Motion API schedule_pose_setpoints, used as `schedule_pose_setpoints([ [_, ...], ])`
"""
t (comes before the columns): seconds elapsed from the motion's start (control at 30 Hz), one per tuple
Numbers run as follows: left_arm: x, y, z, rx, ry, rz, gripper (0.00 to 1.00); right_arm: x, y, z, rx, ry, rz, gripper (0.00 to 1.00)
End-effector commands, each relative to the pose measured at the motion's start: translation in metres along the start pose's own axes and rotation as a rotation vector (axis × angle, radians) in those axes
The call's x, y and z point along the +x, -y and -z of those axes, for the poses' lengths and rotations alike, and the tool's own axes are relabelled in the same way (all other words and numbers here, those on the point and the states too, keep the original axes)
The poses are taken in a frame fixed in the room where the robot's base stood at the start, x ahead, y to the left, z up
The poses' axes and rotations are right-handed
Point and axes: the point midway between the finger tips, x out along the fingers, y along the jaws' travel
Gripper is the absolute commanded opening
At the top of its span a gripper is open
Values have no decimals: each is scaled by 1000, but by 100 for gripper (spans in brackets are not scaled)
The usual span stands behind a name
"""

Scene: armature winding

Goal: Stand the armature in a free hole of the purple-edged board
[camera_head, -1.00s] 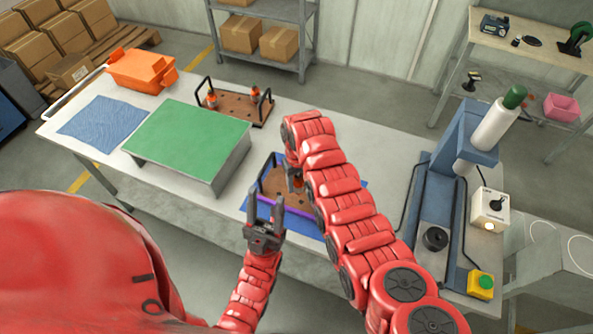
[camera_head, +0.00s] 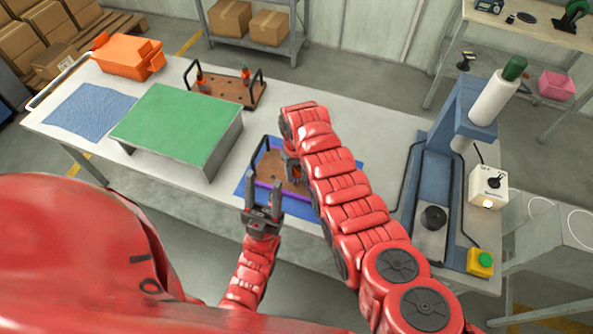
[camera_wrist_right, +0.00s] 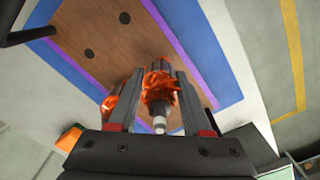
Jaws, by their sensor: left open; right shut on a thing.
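The purple-edged board (camera_head: 268,183) is brown with dark holes and lies on a blue mat, partly hidden by my right arm. In the right wrist view its brown top (camera_wrist_right: 150,40) shows at least two empty holes. My right gripper (camera_head: 293,168) is over the board, shut on an armature (camera_wrist_right: 160,88) with orange windings and a pale shaft end toward the camera. I cannot tell whether its far end touches the board. A second orange armature (camera_wrist_right: 112,103) shows behind the left finger. My left gripper (camera_head: 263,198) is open and empty at the board's front edge.
A black-handled board (camera_head: 228,92) with two orange armatures stands behind. A green-topped stand (camera_head: 175,125) is to the left, with a blue cloth (camera_head: 88,110) and an orange box (camera_head: 127,58) beyond. A blue press (camera_head: 470,115) stands right.

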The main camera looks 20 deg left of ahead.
Motion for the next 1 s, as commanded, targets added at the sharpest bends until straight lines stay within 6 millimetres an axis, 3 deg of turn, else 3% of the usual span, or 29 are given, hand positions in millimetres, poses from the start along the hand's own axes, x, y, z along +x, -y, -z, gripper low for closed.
schedule_pose_setpoints([
  [1.0, -12, -1, -2, 0, 0, 0, 50, 13, 0, 0, 0, 0, 0, 0],
])
